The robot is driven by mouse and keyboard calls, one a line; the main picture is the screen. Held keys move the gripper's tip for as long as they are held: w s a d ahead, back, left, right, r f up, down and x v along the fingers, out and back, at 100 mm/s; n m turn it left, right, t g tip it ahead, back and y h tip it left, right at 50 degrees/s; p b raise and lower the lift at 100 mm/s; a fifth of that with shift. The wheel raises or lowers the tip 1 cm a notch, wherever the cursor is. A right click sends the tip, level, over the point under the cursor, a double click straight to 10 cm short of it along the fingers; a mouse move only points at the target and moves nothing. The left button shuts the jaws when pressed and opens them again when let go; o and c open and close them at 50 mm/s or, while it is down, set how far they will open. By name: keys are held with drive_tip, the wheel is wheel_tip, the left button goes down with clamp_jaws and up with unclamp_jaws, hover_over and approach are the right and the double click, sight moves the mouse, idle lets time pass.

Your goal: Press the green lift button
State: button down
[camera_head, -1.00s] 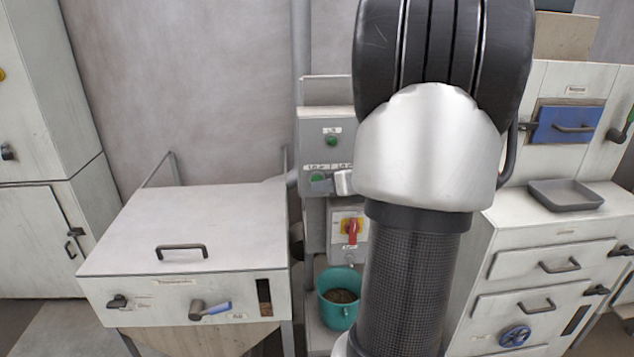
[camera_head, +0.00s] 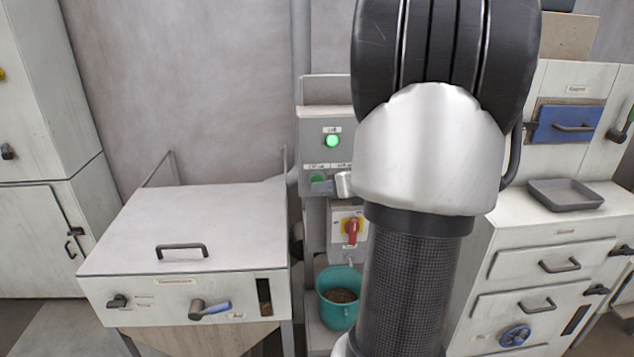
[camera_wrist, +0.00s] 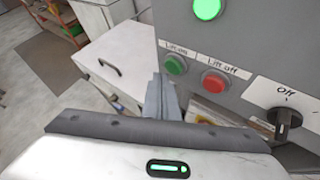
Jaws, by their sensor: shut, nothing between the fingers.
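The green lift button (camera_wrist: 175,65) sits under a "Lift on" label on the grey control box (camera_wrist: 240,45). It also shows partly in the head view (camera_head: 317,179), left of my arm. My gripper (camera_wrist: 160,88) is shut and empty, its fingertips just left of and below the green button in the wrist view. Whether they touch it I cannot tell. The round green lamp (camera_wrist: 208,8) above the buttons glows brightly, also in the head view (camera_head: 332,141). My arm hides the right part of the box in the head view.
A red "Lift off" button (camera_wrist: 214,82) is close right of the green one, and a black knob (camera_wrist: 284,120) marked "Off" further right. Below are a red-yellow switch (camera_head: 352,230) and a teal bucket (camera_head: 338,311). A white lidded cabinet (camera_head: 185,225) stands left.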

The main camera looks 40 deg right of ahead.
drive_tip(key=shift+s+a, duration=0.1)
drive_tip(key=shift+s, duration=0.05)
drive_tip(key=s+a, duration=0.2)
drive_tip(key=s, duration=0.1)
drive_tip(key=s+a, duration=0.1)
drive_tip(key=s, duration=0.1)
idle(0.5)
idle(0.4)
